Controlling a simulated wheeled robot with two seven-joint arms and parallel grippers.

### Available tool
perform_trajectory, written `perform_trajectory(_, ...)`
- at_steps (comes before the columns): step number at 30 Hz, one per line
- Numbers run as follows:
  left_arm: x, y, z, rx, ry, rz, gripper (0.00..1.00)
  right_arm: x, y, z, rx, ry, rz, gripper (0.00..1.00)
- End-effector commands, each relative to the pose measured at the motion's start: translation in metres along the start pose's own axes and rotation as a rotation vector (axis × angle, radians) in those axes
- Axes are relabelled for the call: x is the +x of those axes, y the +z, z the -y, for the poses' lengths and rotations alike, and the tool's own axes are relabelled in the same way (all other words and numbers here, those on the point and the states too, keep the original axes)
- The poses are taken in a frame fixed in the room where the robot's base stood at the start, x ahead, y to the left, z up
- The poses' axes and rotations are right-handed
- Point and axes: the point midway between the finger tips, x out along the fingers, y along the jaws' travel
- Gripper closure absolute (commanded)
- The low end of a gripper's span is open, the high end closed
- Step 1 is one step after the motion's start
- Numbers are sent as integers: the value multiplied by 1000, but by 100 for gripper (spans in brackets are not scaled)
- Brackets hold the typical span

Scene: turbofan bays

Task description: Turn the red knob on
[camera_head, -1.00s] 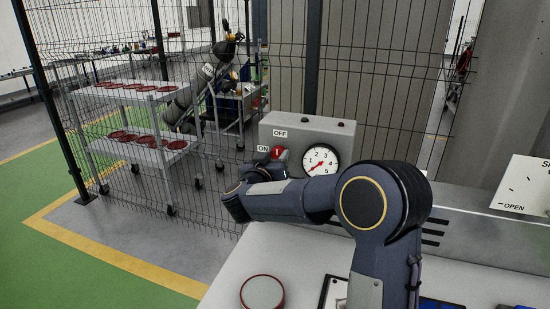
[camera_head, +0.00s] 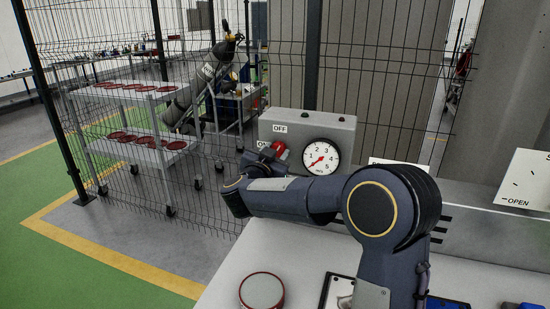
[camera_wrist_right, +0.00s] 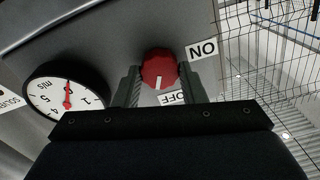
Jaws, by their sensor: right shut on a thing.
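The red knob (camera_head: 280,149) is on the front of a grey control box (camera_head: 300,121), below the OFF label (camera_head: 279,128). The ON label (camera_head: 262,144) is left of the knob and partly covered. My right gripper (camera_head: 270,153) is at the knob, its fingers mostly hidden in the head view. In the right wrist view, the right gripper (camera_wrist_right: 160,82) is shut on the red knob (camera_wrist_right: 159,68), with a finger on each side. The knob's white mark points toward the OFF label (camera_wrist_right: 171,98); the ON label (camera_wrist_right: 202,49) is to its side. My left gripper is not in view.
A round gauge (camera_head: 321,156) with a red needle sits right of the knob. A wire fence (camera_head: 215,120) stands behind the box. A red-rimmed disc (camera_head: 262,291) lies on the white table (camera_head: 255,250). An OPEN sign (camera_head: 521,180) is at the right.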

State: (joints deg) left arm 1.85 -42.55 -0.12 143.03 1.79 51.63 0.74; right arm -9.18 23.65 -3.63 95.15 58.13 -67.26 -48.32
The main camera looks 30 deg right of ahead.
Motion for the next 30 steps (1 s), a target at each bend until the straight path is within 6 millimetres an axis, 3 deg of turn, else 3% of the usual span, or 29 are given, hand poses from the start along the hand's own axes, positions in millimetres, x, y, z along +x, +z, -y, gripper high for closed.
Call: perform_trajectory(30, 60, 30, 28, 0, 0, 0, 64, 0, 4, -3, 924, 1, 0, 86)
